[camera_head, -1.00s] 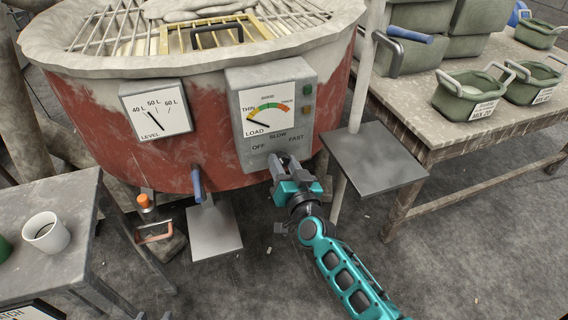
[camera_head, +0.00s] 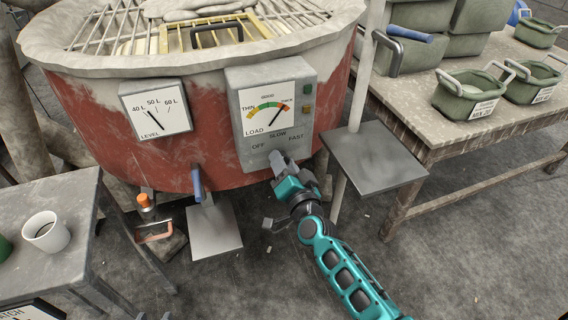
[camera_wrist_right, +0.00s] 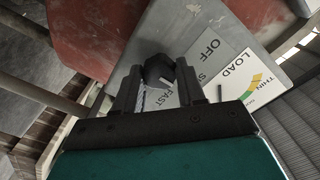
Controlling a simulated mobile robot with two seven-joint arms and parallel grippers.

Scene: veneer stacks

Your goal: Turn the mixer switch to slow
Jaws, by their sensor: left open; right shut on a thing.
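The mixer (camera_head: 120,120) is a large red drum with a grey control box (camera_head: 300,75) on its front. Its lower panel is lettered OFF, SLOW and FAST. The dark switch knob (camera_wrist_right: 158,69) shows between my right gripper's fingers in the right wrist view, near the FAST lettering. I cannot tell which setting it points to. My right gripper (camera_head: 276,162) is shut on the knob and hides it in the head view. The load dial (camera_head: 267,112) has its needle tilted right toward THICK. Two small fingertips of my left gripper (camera_head: 153,317) show at the bottom edge, apart and empty.
A level gauge (camera_head: 156,108) and a blue-handled lever (camera_head: 197,185) are on the drum's left front. A metal plate (camera_head: 374,157) stands out on the right. A table (camera_head: 440,130) with green tubs is further right. A side table (camera_head: 45,195) holds a cup (camera_head: 46,232).

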